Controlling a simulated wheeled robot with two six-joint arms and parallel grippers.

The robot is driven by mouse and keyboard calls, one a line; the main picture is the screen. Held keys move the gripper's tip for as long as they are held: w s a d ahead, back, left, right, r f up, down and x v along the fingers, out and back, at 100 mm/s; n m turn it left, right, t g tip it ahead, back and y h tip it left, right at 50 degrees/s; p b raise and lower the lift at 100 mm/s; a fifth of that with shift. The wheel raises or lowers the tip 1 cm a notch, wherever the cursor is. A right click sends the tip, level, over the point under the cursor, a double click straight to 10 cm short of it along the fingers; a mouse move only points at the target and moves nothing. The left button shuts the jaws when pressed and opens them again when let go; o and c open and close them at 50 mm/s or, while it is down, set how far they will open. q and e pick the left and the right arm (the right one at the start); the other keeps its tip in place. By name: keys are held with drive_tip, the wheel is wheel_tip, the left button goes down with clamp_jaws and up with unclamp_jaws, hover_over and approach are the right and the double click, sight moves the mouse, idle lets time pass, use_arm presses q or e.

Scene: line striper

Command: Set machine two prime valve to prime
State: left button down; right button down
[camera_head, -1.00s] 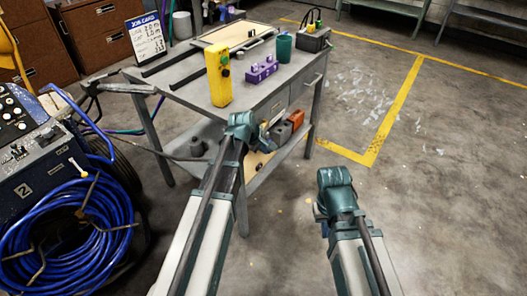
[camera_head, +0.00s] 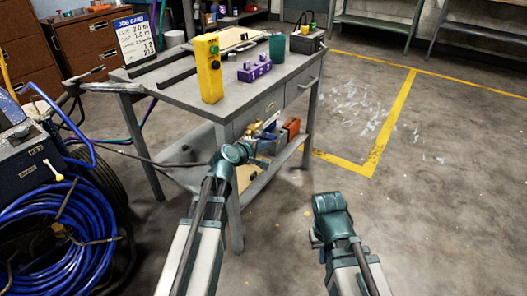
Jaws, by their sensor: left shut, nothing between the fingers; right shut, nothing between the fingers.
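A machine with a dark blue control box (camera_head: 28,165) and a coil of blue hose (camera_head: 65,225) stands at the left edge, partly cut off. A small lever with a pale handle (camera_head: 56,174) sticks out of the box's front. I cannot tell whether it is the prime valve, and no setting can be read. My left gripper (camera_head: 240,153) is in front of the table's lower shelf, well right of the machine. My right gripper (camera_head: 328,204) is over open floor, further right. Both are shut and empty, with the fingertips mostly hidden. Neither touches the machine.
A grey work table (camera_head: 180,92) stands ahead, holding a yellow control box (camera_head: 208,70), a purple block (camera_head: 254,68) and a green cup (camera_head: 277,47). A job card (camera_head: 135,36) stands behind. Floor at the right is clear, marked with yellow lines (camera_head: 395,120).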

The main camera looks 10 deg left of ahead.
sight(270, 136)
use_arm(q)
drive_tip(key=w+t+b, duration=0.1)
drive_tip(key=t+b, duration=0.1)
drive_tip(key=b, duration=0.1)
drive_tip(key=w+t+h+b, duration=0.1)
drive_tip(key=b, duration=0.3)
drive_tip(key=shift+d+r+t, duration=0.2)
drive_tip(key=shift+d+t, duration=0.2)
drive_tip(key=shift+w+r+t+h, duration=0.1)
drive_tip(key=shift+r+t+h, duration=0.2)
drive_tip(key=shift+r, duration=0.15)
drive_tip(key=shift+w+r, duration=0.1)
drive_tip(key=shift+r, duration=0.15)
drive_tip(key=shift+d, duration=0.1)
drive_tip(key=s+a+f+b, duration=0.3)
drive_tip(key=s+f+b, duration=0.3)
drive_tip(key=s, duration=0.3)
drive_tip(key=shift+s+a+f, duration=0.15)
drive_tip(key=shift+s+a, duration=0.1)
drive_tip(key=shift+s, duration=0.05)
